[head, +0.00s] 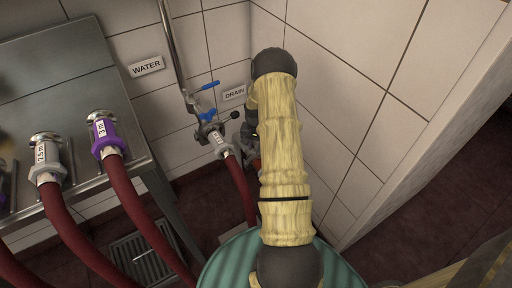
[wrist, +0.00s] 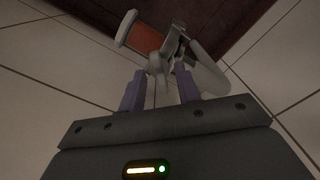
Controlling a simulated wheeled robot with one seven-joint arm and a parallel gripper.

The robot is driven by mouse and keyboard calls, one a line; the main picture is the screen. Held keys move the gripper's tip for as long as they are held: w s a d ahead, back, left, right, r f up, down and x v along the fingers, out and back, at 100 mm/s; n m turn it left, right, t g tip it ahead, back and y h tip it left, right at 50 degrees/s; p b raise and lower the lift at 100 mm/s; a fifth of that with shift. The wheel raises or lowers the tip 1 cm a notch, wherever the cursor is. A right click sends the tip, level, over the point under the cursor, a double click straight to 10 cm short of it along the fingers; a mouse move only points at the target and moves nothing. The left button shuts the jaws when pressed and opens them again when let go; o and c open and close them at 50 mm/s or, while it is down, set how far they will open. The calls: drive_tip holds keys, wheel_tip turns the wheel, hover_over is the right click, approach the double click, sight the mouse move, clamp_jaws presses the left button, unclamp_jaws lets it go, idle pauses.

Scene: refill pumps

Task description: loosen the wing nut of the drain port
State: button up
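The drain port shows in the wrist view as a pale flanged fitting (wrist: 126,29) with an orange-red section beside it. A grey metal clamp (wrist: 174,45) sits around the joint, with what looks like its wing nut (wrist: 157,65) on the near side. My gripper (wrist: 160,77) is open, its two purple-grey fingers pointing at the clamp, one either side of the wing nut. I cannot tell whether they touch it. In the head view my arm hides most of the port; part of my gripper (head: 250,148) shows beside the arm, below the DRAIN label (head: 234,93).
A valve with blue handles (head: 207,116) and a hose coupling (head: 220,145) stand close left of my gripper. A dark red hose (head: 240,185) runs down from it. A tiled wall is close right.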

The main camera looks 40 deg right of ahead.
drive_tip(key=shift+f, duration=0.1)
clamp_jaws()
